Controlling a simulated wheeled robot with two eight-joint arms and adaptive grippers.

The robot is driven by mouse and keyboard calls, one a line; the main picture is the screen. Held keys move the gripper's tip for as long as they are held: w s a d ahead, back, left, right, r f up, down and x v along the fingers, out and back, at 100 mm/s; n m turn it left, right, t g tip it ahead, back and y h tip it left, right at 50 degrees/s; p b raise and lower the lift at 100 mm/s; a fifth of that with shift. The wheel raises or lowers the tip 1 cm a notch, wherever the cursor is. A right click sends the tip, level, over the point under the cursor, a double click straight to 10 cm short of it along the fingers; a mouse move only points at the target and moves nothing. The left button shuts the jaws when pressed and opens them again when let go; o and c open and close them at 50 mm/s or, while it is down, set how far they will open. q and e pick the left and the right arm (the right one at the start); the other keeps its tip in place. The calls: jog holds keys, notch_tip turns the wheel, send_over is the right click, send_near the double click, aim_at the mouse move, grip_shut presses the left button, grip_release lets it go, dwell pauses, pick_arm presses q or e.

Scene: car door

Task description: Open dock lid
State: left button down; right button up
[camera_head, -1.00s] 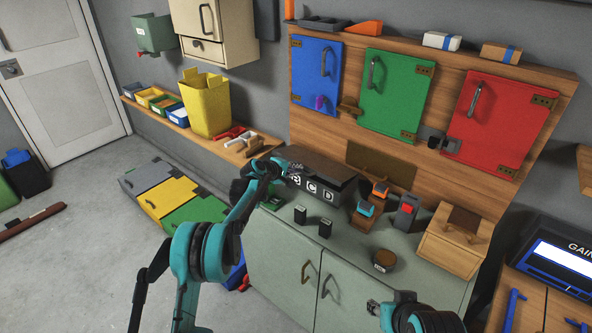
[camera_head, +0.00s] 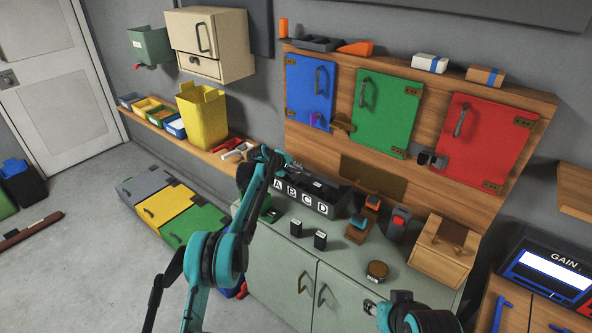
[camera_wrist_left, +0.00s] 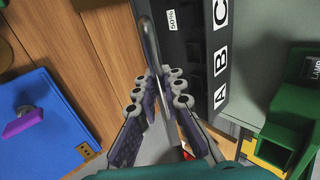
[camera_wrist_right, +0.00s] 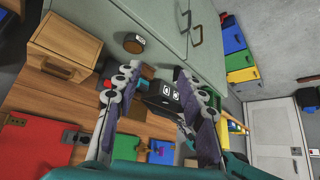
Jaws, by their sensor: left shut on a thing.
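The dock is a dark box (camera_head: 310,197) marked A, B, C, D, on the green cabinet against the back wall. My left gripper (camera_head: 283,163) is at its left end, above the letter side. In the left wrist view my left gripper (camera_wrist_left: 161,85) is shut on the thin dock lid (camera_wrist_left: 150,40), which shows edge-on between the fingers. Dark slots (camera_wrist_left: 196,50) show beside the lid, behind the letters. The lid's exact angle is hard to tell. My right gripper (camera_wrist_right: 155,80) is open and empty, in front of the cabinet and away from the dock.
Blue (camera_head: 310,90), green (camera_head: 388,112) and red (camera_head: 487,140) doors hang on the wooden panel above. Two small black blocks (camera_head: 320,240), an orange-topped holder (camera_head: 358,225), a round knob (camera_head: 377,270) and a wooden box (camera_head: 440,250) stand on the cabinet.

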aim_at(308, 170)
jog(key=c, duration=0.5)
jog(key=shift+w+a+r, duration=0.15)
jog(key=shift+w, duration=0.15)
grip_shut()
jog(key=w+a+m+t+y, duration=0.1)
jog(key=w+a+m+y, duration=0.35)
jog(key=w+m, duration=0.65)
jog(key=w+a+m+t+y, duration=0.1)
jog(key=w+a+m+y, duration=0.35)
jog(key=w, duration=0.95)
jog(key=w+f+m+t+y, duration=0.2)
jog(key=w+f+m, duration=0.4)
jog(key=w+m, duration=0.45)
notch_tip(308, 170, down, 8)
jog(key=w+d+m+t+y, duration=0.1)
jog(key=d+m+t+y, duration=0.15)
jog(key=m, duration=0.85)
jog(key=w+d+r+x, duration=0.1)
jog(key=x, duration=0.9)
jog(key=d+r+x, duration=0.1)
jog(key=r+x, duration=0.1)
jog(key=x, duration=0.9)
jog(key=shift+w+d, duration=0.25)
jog(key=shift+w, duration=0.1)
